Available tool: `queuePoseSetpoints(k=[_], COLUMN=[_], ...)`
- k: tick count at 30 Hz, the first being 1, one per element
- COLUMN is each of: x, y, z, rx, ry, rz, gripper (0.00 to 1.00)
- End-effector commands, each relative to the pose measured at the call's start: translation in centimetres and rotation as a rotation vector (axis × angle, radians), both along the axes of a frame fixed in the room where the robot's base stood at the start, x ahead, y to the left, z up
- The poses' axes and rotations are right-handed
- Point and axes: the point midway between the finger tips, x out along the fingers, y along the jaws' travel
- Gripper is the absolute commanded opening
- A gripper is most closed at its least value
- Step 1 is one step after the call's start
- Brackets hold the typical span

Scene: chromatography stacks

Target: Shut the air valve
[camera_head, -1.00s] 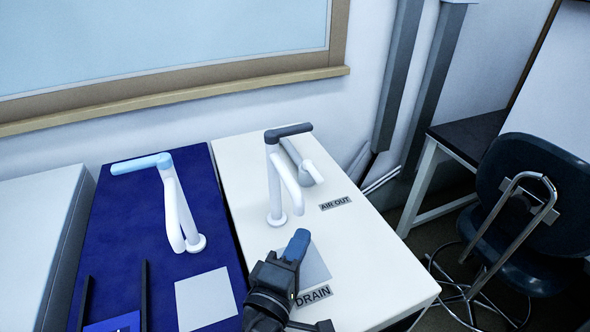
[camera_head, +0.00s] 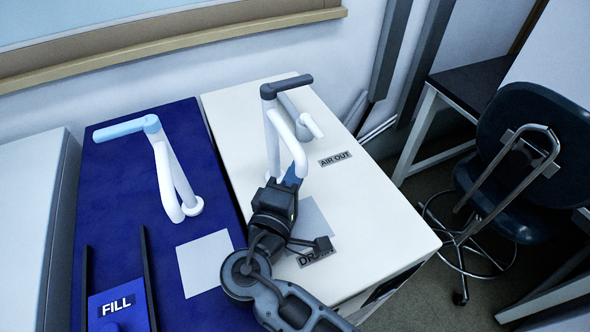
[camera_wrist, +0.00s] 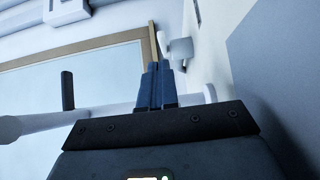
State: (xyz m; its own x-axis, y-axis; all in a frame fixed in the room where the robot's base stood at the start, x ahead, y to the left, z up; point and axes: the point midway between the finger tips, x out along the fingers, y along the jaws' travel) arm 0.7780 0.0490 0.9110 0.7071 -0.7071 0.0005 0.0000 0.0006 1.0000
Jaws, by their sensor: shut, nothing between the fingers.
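The valve with a dark grey lever handle (camera_head: 287,86) on a white post (camera_head: 271,145) stands on the white bench top by the AIR OUT label (camera_head: 335,159). A white pipe curves down in front of it and a side nozzle (camera_head: 312,126) points right. My gripper (camera_head: 291,170) has blue fingers pressed together, just right of the post near the curved pipe. Whether they touch it I cannot tell. In the wrist view the shut fingers (camera_wrist: 157,75) point at the window, with a dark handle (camera_wrist: 68,90) to their left.
A second tap with a light blue handle (camera_head: 127,128) stands on the blue bench (camera_head: 110,195) at left. The FILL (camera_head: 117,306) block sits between dark rails. The DRAIN label is partly covered by my arm. A dark chair (camera_head: 530,150) stands right.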

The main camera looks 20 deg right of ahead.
Motion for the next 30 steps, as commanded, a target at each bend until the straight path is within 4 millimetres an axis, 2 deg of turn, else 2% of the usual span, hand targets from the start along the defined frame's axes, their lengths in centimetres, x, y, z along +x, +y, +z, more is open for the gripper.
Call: queuePoseSetpoints(k=[6, 12, 30], x=[2.8, 4.4, 4.9], y=[-2.9, -4.5, -5.0], z=[0.2, 0.1, 0.0], rx=[0.000, 0.001, 0.001], ry=[0.001, 0.001, 0.001], rz=[-0.004, -0.002, 0.009], gripper=[0.00, 0.00, 0.00])
